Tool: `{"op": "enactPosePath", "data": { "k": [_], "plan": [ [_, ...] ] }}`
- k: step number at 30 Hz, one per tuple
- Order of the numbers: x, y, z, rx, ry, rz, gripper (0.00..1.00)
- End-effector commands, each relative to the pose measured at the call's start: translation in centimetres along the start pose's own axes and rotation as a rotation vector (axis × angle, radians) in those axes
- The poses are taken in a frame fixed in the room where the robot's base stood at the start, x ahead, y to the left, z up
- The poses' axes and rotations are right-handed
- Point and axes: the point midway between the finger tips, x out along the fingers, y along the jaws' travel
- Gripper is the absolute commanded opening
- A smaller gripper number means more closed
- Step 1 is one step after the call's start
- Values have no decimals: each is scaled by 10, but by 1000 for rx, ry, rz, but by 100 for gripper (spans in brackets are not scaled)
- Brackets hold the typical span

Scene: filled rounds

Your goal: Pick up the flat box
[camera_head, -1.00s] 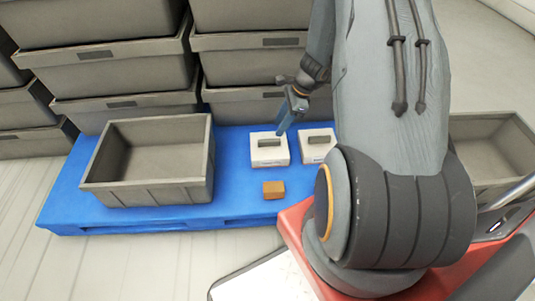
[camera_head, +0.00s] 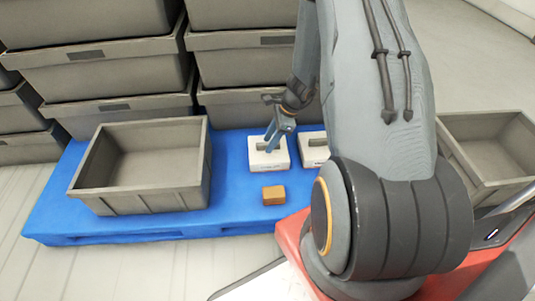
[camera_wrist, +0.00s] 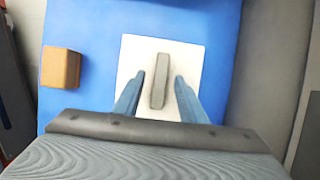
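A flat white box (camera_head: 258,165) with a grey bar (camera_wrist: 160,88) on its top lies on the blue pallet. The white box also shows in the wrist view (camera_wrist: 188,56). A second, similar white box (camera_head: 312,158) sits to its right in the head view, partly hidden behind my arm. My gripper (camera_wrist: 159,80) is open and points down over the first box. Its two fingers lie on either side of the grey bar, with gaps between them and the bar in the wrist view. Their exact height above the box is hard to tell.
A small brown box (camera_head: 273,195) stands on the blue pallet (camera_head: 235,208) near its front edge. It is left of the white box in the wrist view (camera_wrist: 61,68). An empty grey crate (camera_head: 150,200) stands at the left; another (camera_head: 490,150) is at the right. Stacked grey crates (camera_head: 150,90) rise behind.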

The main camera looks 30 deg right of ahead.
Motion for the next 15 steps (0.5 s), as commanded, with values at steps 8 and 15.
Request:
{"op": "enactPosePath", "data": {
  "k": [8,15],
  "plan": [
    [0,0,0,0,0,0,38],
    [3,0,-2,0,0,0,38]
  ]
}}
